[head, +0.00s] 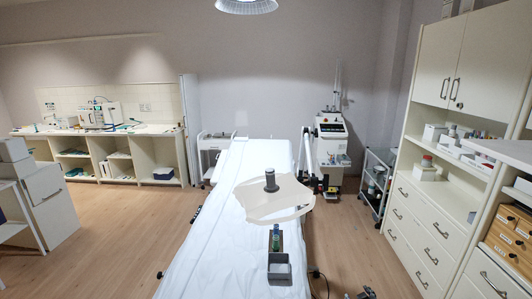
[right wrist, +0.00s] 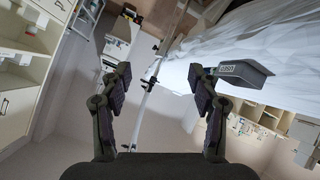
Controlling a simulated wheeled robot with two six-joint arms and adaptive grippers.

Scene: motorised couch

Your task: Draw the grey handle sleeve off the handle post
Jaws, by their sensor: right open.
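A dark grey upright cylinder (head: 270,181) stands on a beige sheet on the couch in the head view. It looks like the grey handle sleeve; I cannot make out a separate handle post, which may be hidden inside it. My right gripper (head: 367,292) shows only as a small dark shape at the bottom edge of the head view, beside the couch and well apart from the cylinder. In the right wrist view my right gripper (right wrist: 161,77) has its two fingers wide apart with nothing between them. My left gripper is not in view.
The couch (head: 215,230) has a white cover, with a beige sheet (head: 250,205) on top. A rack with green tubes (head: 275,240) and a grey tray (head: 279,270) lie nearer. The tray also shows in the right wrist view (right wrist: 246,72). A machine cart (head: 331,145) stands behind right.

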